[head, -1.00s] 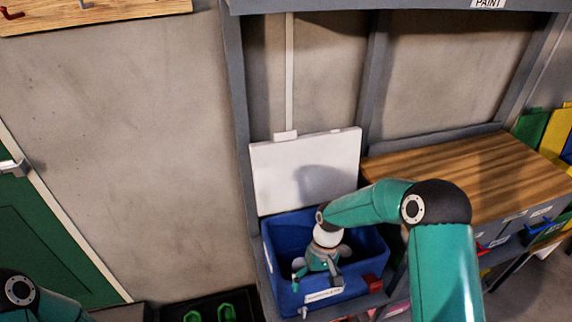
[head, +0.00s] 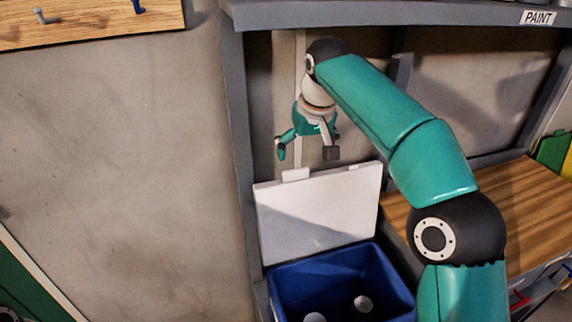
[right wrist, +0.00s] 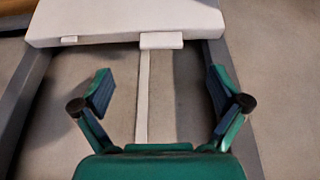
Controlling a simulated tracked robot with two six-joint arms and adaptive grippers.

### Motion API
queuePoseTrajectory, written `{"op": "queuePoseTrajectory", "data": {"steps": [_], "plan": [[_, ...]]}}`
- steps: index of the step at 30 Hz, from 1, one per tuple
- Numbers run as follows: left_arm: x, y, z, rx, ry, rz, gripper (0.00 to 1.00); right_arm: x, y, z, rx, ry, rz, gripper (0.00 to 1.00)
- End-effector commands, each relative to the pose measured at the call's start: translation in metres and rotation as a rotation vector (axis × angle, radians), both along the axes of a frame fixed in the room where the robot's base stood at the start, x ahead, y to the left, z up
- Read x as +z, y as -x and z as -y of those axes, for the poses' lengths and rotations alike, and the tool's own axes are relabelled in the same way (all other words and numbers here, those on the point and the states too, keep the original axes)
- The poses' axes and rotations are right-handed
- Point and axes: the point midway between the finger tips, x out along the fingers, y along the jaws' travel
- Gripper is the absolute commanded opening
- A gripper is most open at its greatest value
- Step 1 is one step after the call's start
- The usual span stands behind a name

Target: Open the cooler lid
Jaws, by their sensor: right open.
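The blue cooler (head: 283,283) sits low in the grey shelf frame in the head view, its inside showing with pale round things in it. Its white lid (head: 318,215) stands upright at the back of the cooler, raised well off the opening. In the right wrist view the lid (right wrist: 120,20) shows at the top, with a small white tab on its edge. My right gripper (head: 308,153) is open and empty, above the lid's top edge and apart from it; its spread fingers show in the right wrist view (right wrist: 160,92). My left gripper is not in view.
A wooden worktop (head: 500,212) lies right of the cooler, behind my right arm. A grey shelf beam (head: 400,14) with a PAINT label crosses above. A wooden hook board (head: 100,20) hangs on the wall at upper left.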

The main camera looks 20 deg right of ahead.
Motion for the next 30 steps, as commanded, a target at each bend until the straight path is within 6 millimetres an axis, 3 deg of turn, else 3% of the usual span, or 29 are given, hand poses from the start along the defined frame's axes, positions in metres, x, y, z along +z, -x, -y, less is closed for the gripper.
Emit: {"op": "queuePoseTrajectory", "data": {"steps": [3,7,21,30], "plan": [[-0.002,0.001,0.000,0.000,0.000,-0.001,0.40,0.014,0.002,-0.001,-0.002,-0.001,0.025,0.98],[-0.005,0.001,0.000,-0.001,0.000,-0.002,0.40,0.008,-0.002,-0.005,0.003,0.000,0.027,0.98],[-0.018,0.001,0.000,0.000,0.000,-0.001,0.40,-0.068,-0.035,-0.012,0.015,-0.002,0.024,0.98],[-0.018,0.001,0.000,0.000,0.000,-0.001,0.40,-0.092,-0.046,-0.013,0.015,-0.003,0.027,0.98]]}}
